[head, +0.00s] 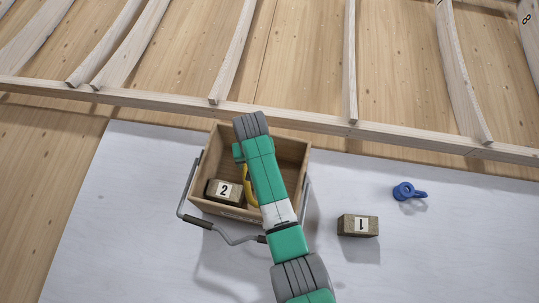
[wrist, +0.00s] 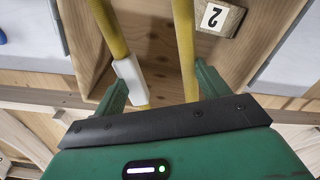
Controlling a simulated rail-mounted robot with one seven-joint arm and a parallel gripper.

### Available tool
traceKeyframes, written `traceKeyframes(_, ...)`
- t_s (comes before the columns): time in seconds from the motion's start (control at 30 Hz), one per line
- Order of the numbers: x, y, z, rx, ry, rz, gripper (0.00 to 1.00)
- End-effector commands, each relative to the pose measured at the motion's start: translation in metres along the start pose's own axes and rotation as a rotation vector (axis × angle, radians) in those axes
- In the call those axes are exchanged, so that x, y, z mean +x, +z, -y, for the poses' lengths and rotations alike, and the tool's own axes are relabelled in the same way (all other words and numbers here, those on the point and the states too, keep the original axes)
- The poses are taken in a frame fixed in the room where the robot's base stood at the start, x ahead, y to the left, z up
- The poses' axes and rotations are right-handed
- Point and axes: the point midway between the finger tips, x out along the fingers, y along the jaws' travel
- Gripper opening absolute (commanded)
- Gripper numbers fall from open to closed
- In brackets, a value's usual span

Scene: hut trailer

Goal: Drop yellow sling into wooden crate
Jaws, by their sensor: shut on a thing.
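The wooden crate (head: 294,152) stands on the white sheet, with bent metal handles at its sides. The yellow sling (head: 248,188) shows partly beside my arm, over the crate's interior; my arm hides the rest. In the wrist view the yellow sling (wrist: 187,50) runs as two strands, one with a white tag, between the green fingers. My gripper (wrist: 160,82) is shut on it, above the crate. In the head view my arm hides the gripper. I cannot tell whether the sling touches the crate floor.
A wooden block marked 2 (head: 224,191) lies inside the crate at the left. A block marked 1 (head: 358,225) and a blue lifting eye (head: 405,191) lie on the white sheet (head: 120,215) to the right. Wooden ribs and a long beam (head: 400,136) run behind the crate.

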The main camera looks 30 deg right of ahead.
Motion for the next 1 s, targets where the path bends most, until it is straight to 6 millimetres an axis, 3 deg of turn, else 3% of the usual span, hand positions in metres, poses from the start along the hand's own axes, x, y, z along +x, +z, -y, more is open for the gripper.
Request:
traceKeyframes(0.23, 0.011, 0.0, 0.0, 0.0, 0.0, 0.0, 0.49)
traceKeyframes(0.6, 0.06, 0.0, 0.0, 0.0, 0.0, -0.001, 0.49)
traceKeyframes(0.9, 0.06, 0.0, 0.0, 0.0, 0.0, -0.001, 0.49)
traceKeyframes(0.93, 0.06, 0.0, 0.0, 0.0, 0.0, -0.001, 0.78)
traceKeyframes(1.0, 0.06, 0.0, 0.0, 0.0, 0.0, -0.001, 0.92)
